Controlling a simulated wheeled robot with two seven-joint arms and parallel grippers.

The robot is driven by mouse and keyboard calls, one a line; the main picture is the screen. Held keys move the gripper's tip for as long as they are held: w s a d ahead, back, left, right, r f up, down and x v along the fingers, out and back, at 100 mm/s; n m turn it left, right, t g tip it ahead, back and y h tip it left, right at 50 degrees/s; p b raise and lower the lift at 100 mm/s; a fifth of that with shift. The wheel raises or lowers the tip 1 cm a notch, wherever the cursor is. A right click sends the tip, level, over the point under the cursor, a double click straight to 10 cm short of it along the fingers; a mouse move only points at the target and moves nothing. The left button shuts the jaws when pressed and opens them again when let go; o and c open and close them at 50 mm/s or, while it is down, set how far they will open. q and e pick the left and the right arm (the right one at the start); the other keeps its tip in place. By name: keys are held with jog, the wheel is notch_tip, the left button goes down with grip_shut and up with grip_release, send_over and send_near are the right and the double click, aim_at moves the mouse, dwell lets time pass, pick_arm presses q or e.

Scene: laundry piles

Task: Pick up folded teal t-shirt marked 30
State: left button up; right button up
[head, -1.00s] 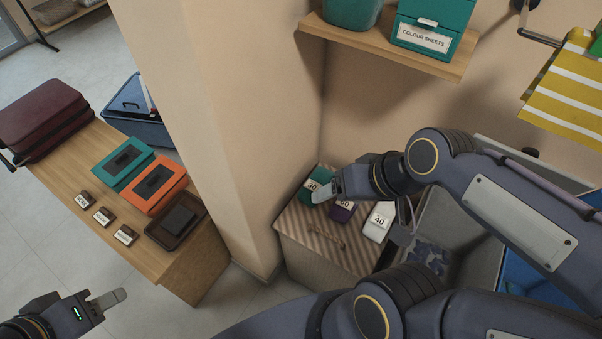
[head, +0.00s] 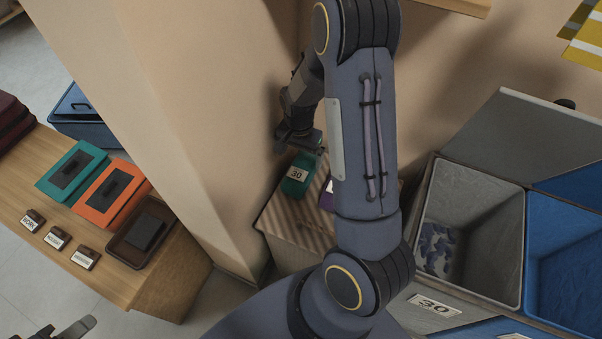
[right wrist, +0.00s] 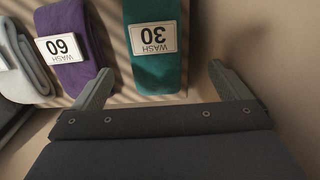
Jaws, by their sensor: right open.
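The folded teal t-shirt (head: 296,176) lies on the striped top of a small cabinet (head: 283,222) against the wall, with a white label reading 30. In the right wrist view the teal t-shirt (right wrist: 154,45) shows ahead, between the lines of the two fingers. My right gripper (head: 300,146) is open and empty, close to the shirt's far end and apart from it as far as I can tell. In the right wrist view its fingers (right wrist: 160,88) stand wide apart. My left gripper (head: 62,333) shows only partly at the bottom left edge.
A folded purple item marked 60 (right wrist: 75,50) lies beside the teal shirt, with a pale folded item (right wrist: 22,65) past it. The wall stands close behind. A grey bin (head: 470,225) and a blue bin (head: 565,250) stand at right. A wooden table (head: 150,285) is at left.

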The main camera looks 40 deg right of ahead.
aim_at(301, 166)
jog(key=f, duration=0.3)
jog(key=f+b, duration=0.1)
jog(key=f, duration=0.3)
jog(key=shift+s+d+f, duration=0.15)
jog(key=shift+s, duration=0.05)
jog(key=shift+c, duration=0.2)
jog(key=c, duration=1.1)
